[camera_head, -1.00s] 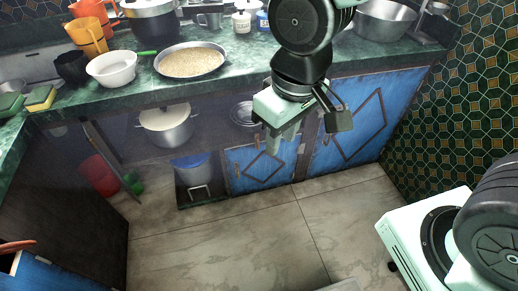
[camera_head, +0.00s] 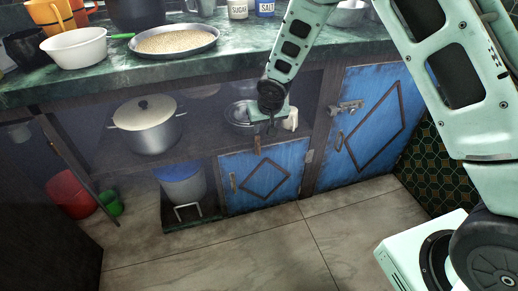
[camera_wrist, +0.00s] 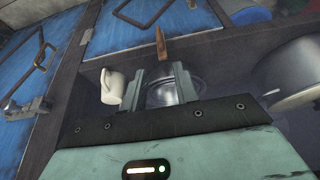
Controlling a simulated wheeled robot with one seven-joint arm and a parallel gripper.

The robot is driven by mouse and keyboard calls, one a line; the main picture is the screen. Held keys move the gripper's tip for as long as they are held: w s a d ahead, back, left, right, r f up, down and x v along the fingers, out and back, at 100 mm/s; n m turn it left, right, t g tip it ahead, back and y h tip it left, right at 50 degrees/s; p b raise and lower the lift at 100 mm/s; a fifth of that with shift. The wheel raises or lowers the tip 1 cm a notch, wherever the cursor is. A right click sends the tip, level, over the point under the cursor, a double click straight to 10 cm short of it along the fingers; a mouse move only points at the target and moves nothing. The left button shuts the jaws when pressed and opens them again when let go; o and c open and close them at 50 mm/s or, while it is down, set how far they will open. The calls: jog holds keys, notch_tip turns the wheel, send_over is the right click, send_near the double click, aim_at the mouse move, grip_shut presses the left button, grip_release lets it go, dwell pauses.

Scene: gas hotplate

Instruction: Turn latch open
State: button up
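A small brown wooden latch (camera_head: 257,145) stands upright at the top edge of the small blue cabinet door (camera_head: 236,168). In the wrist view the latch (camera_wrist: 161,45) lies ahead of my fingers, roughly in line with the space between them and apart from them. My gripper (camera_head: 267,121) is just above the latch in the head view, in front of the open shelf. In the wrist view my gripper (camera_wrist: 160,80) has its two fingers spread with nothing between them. A metal bolt (camera_head: 346,107) sits on the larger blue door (camera_head: 372,125) to the right.
A lidded pot (camera_head: 148,135), a metal bowl (camera_wrist: 176,92) and a cream mug (camera_wrist: 113,86) stand on the shelf around my gripper. The green counter (camera_head: 70,84) overhangs above, holding a pan of grain (camera_head: 176,40). The tiled floor (camera_head: 250,250) in front is clear.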

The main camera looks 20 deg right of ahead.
aim_at(259, 145)
jog(key=b+x, duration=0.2)
jog(key=x, duration=1.2)
jog(key=shift+f+b, duration=0.25)
jog(key=shift+b, duration=0.05)
jog(key=shift+c, duration=0.3)
grip_shut()
